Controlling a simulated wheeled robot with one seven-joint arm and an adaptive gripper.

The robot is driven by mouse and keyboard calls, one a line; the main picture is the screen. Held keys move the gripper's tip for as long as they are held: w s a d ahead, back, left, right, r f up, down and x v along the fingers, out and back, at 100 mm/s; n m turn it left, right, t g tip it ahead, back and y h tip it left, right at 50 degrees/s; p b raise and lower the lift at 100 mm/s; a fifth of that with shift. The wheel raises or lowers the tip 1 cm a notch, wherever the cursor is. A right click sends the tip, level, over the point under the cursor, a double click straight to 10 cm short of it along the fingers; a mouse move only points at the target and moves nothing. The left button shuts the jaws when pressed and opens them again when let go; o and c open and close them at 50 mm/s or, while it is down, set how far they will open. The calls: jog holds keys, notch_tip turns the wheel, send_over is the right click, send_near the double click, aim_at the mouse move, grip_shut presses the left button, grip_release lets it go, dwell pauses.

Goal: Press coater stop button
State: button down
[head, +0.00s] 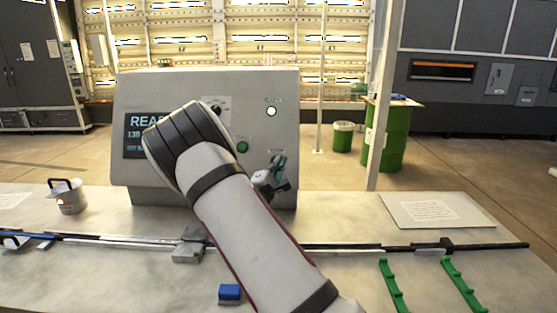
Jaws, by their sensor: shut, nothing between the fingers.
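The coater is a grey box-shaped machine (285,88) standing on the bench. Its sloped front has a screen (132,140) with partly covered text, a green button (243,147) and a round white-lit light or button (271,111) at the upper right. A dark knob or button (216,107) shows just above my arm. I see no button that I can name as the stop button; my arm and gripper cover part of the lower front. My gripper (279,167) is shut and empty, in front of the panel's lower right, below and right of the green button. Whether it touches the panel I cannot tell.
A dark rail (350,247) runs across the bench (340,215). A small lidded pot (69,196) stands at the left, a blue block (229,292) at the front, green racks (393,288) at the front right. A flat board with paper (400,211) lies at the right.

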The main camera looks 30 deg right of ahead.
jog(key=shift+s+a+r+p, duration=0.3)
jog(key=shift+s+p, duration=0.1)
jog(key=shift+s, duration=0.05)
jog(key=shift+s+a+r+p, duration=0.25)
jog(key=shift+s+a+p, duration=0.1)
jog(key=shift+s, duration=0.1)
jog(key=s+d+r+m+g+y, duration=0.1)
jog(key=s+r+m+g+y, duration=0.15)
jog(key=s+m+g, duration=0.7)
jog(key=s+d+r+m+g+y, duration=0.1)
jog(key=s+r+m+g+y, duration=0.2)
jog(key=s, duration=1.1)
jog(key=s+a+r+t+y, duration=0.1)
jog(key=s+a+y, duration=0.2)
jog(key=s+a, duration=0.2)
jog(key=s+a+r+t+y, duration=0.2)
jog(key=s+a+y, duration=0.2)
jog(key=a, duration=0.8)
jog(key=s+a+r+t+y, duration=0.1)
jog(key=s+a+t+y, duration=0.1)
jog(key=s+a+y, duration=0.2)
jog(key=s+a, duration=0.3)
jog(key=a, duration=0.1)
jog(key=shift+s+a+r, duration=0.15)
jog(key=shift+s+a, duration=0.15)
jog(key=shift+s, duration=0.05)
